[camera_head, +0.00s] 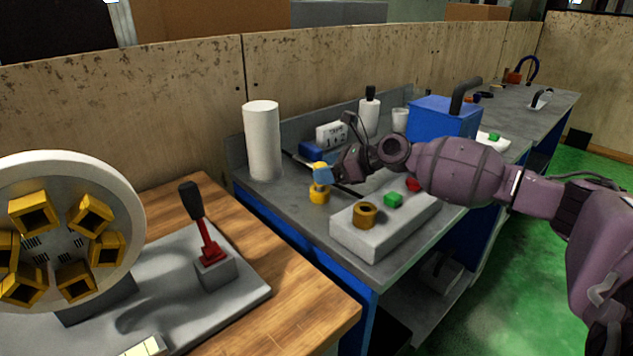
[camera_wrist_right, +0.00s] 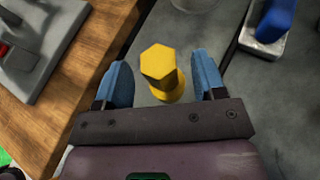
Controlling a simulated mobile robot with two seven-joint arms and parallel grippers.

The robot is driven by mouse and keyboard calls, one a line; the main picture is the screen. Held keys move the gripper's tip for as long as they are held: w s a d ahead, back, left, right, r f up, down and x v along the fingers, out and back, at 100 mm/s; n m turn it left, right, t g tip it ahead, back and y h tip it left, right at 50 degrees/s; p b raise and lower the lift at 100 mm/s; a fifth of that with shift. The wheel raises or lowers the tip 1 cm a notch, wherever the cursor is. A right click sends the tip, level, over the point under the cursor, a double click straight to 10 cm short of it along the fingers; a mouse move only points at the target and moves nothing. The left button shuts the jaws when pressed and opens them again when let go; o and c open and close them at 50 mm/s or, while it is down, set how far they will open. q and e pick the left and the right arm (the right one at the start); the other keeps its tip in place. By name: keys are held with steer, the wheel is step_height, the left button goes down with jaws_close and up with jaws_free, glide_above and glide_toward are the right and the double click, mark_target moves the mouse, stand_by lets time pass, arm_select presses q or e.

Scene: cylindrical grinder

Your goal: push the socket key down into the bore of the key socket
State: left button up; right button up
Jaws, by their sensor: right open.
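The yellow socket key (camera_head: 319,194) appears to stand upright on the grey bench, left of a pale block. Its hexagonal head (camera_wrist_right: 158,62) shows from above in the right wrist view. My right gripper (camera_head: 322,174) is at the key's upper part, with blue fingers. In the right wrist view my right gripper (camera_wrist_right: 162,82) is open, one finger on each side of the key, with gaps visible. A brass ring with a dark bore (camera_head: 364,214), which looks like the key socket, sits on the pale block. My left gripper is out of view.
The pale block (camera_head: 356,240) also carries a green piece (camera_head: 393,200) and a red piece (camera_head: 413,185). A white cylinder (camera_head: 262,140) stands behind the key, and a blue box (camera_head: 440,120) farther right. A wooden table (camera_head: 300,305) with a red lever (camera_head: 207,235) is at front left.

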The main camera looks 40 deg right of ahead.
steer(key=shift+w+a+f, duration=0.25)
steer(key=shift+w+f, duration=0.25)
steer(key=shift+w+a+r, duration=0.1)
steer(key=shift+w+a, duration=0.1)
steer(key=shift+w, duration=0.05)
steer(key=shift+c, duration=0.2)
steer(key=c, duration=1)
